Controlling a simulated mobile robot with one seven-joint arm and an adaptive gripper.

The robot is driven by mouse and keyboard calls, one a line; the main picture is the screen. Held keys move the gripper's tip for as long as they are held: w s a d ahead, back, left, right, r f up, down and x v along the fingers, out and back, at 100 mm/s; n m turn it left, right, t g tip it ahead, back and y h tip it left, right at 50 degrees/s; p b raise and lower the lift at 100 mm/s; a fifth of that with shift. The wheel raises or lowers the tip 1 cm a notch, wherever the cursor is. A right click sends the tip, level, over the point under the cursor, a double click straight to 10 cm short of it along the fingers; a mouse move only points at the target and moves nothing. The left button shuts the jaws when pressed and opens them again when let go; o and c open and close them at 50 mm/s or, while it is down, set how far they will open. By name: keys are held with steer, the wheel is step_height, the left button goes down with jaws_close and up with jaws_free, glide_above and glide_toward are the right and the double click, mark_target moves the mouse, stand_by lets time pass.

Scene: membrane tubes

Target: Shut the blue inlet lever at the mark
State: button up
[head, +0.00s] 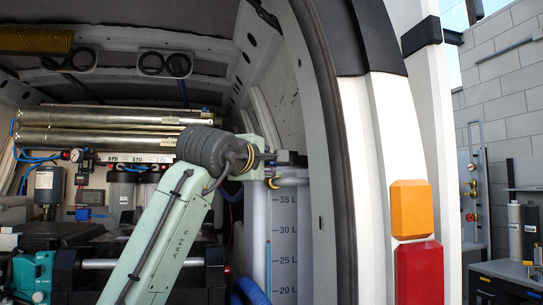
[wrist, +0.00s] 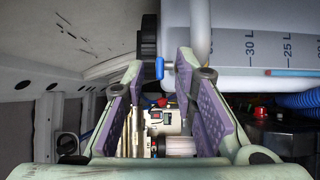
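The blue inlet lever (wrist: 159,68) shows in the wrist view as a small upright blue handle beside a white pipe (wrist: 200,30). A short pale stem joins its right side. My gripper (wrist: 160,62) is open, with purple pads wide apart. The lever appears in the gap between the fingertips, nearer the left one; I cannot tell its depth, and no contact is visible. In the head view my gripper (head: 268,163) is at the top of the white tank (head: 285,225), partly hidden by my wrist. I cannot make out the lever there, nor the mark in either view.
The tank carries litre markings. Two steel membrane tubes (head: 100,138) lie across the van's interior at left. The van's door frame (head: 335,130) stands close right of my arm. A blue corrugated hose (wrist: 300,99) and dark equipment are lower right in the wrist view.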

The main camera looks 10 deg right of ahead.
steer(key=shift+x, duration=0.85)
steer(key=shift+c, duration=0.3)
jaws_close()
